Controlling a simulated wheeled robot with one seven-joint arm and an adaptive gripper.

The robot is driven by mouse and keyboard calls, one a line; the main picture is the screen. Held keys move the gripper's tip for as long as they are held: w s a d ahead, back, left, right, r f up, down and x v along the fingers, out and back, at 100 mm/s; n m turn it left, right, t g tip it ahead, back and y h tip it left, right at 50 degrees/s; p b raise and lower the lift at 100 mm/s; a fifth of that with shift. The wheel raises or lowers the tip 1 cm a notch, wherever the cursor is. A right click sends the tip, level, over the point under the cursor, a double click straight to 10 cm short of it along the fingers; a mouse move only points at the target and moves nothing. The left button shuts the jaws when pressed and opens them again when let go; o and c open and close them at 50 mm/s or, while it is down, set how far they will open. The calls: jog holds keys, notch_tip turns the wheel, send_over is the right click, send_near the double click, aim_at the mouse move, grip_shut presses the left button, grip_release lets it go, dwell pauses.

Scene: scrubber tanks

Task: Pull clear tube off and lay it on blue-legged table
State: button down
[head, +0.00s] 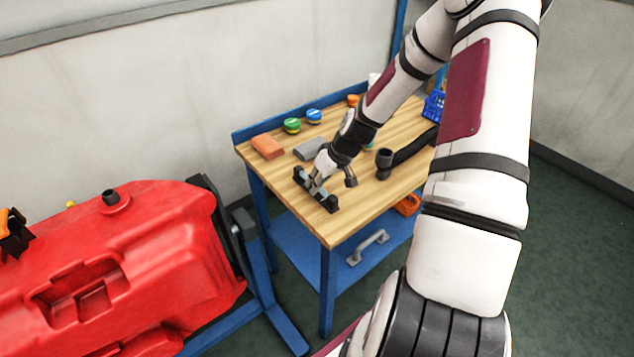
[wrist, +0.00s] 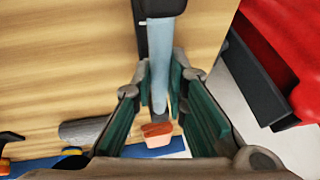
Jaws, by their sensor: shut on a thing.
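The clear tube (wrist: 160,60) is a pale, bluish straight piece with a black end (wrist: 158,12) in the wrist view. My gripper (wrist: 162,78) is shut on it, with a finger pad on each side. In the head view, my gripper (head: 317,184) is over the front left corner of the blue-legged table (head: 330,228). The tube's black end (head: 329,203) shows there near the front edge; much of the tube is hidden by the fingers. The tube lies low over the wooden top; I cannot tell if it touches.
A red tank (head: 150,260) stands left of the table. An orange block (head: 267,146), a grey piece (head: 310,149), green (head: 292,125) and blue (head: 314,116) round items sit behind my gripper. A black hose (head: 410,150) lies to the right. Bare wood surrounds the front corner.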

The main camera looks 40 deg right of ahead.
jog(key=shift+r, duration=0.1)
dwell(0.6)
jog(key=c, duration=1.5)
grip_release()
jog(key=shift+o, duration=0.5)
jog(key=o, duration=0.4)
jog(key=shift+c, duration=0.2)
jog(key=shift+p, duration=0.35)
jog(key=shift+p+v, duration=1.6)
jog(key=shift+v, duration=0.7)
